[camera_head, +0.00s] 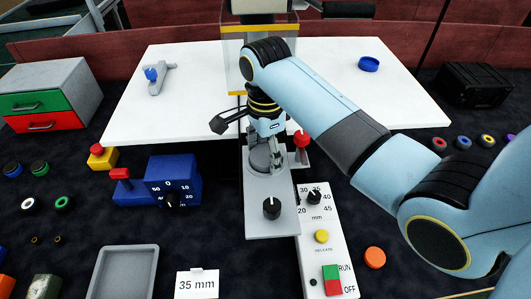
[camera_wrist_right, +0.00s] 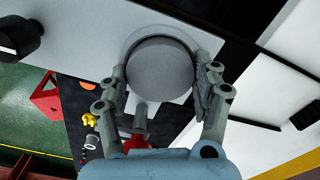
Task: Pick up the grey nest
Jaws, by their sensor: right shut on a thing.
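The grey nest (camera_wrist_right: 160,65) is a round grey disc in the right wrist view, lying between the two fingers of my right gripper (camera_wrist_right: 163,80). Both fingers are closed in on its sides. In the head view my right gripper (camera_head: 270,148) points down over the grey fixture plate (camera_head: 265,222), and the grey nest (camera_head: 260,158) is partly covered by the gripper. I cannot tell whether the nest is lifted off the plate. My left gripper does not show.
A red-knobbed post (camera_head: 301,142) stands close to the right of the gripper. A white control panel (camera_head: 325,255) and a blue dial box (camera_head: 172,180) flank the fixture. A white table (camera_head: 200,110) lies behind, with a blue ring (camera_head: 369,64) on it.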

